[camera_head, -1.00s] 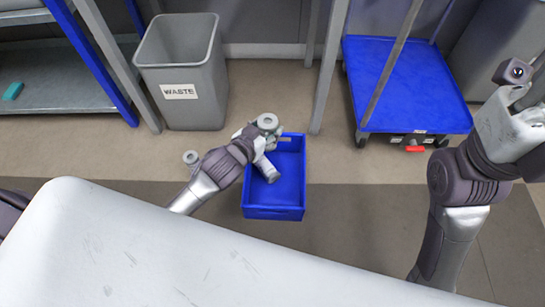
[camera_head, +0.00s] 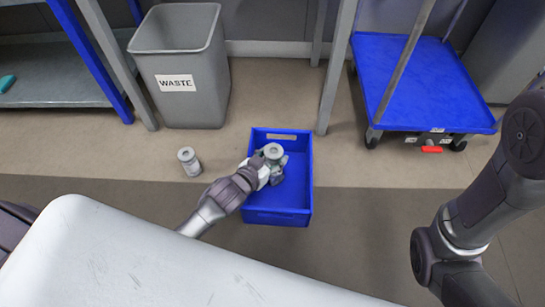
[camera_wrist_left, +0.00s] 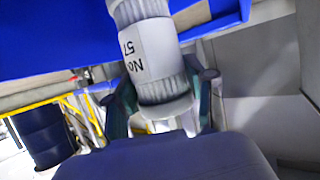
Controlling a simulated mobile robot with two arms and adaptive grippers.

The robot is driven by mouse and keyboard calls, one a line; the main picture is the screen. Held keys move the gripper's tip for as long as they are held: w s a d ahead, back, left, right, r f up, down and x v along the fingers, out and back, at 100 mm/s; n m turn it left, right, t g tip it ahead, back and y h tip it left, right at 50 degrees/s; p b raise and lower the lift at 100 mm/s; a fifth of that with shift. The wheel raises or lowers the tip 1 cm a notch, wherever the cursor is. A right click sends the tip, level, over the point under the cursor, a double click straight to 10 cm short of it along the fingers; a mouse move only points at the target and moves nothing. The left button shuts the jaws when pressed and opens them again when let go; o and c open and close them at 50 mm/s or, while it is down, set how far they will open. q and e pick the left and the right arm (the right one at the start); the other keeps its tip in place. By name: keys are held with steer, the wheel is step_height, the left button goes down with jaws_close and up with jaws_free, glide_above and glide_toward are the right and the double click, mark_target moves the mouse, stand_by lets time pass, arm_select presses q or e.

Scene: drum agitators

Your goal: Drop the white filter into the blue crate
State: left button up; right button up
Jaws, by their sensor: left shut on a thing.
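The white filter (camera_head: 273,150) is a pale, ribbed cylinder, with its round top end showing in the head view. In the left wrist view the filter (camera_wrist_left: 150,55) has a label reading "No 57" and sits between the fingers. My left gripper (camera_head: 277,167) is shut on it, over the opening of the blue crate (camera_head: 280,216). The gripper hides part of the filter and of the crate's interior. I cannot tell how high the filter is above the crate floor. My right arm is at the right of the head view, its gripper out of frame.
A similar pale cylinder (camera_head: 189,161) stands on the floor left of the crate. A grey waste bin (camera_head: 185,95) stands behind. A blue cart (camera_head: 430,85) is at the back right, with a grey post (camera_head: 337,65) between. Floor right of the crate is clear.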

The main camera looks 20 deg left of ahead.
arm_select(q)
steer(key=shift+f, duration=0.25)
steer(key=o, duration=1.3)
steer(key=shift+c, duration=0.2)
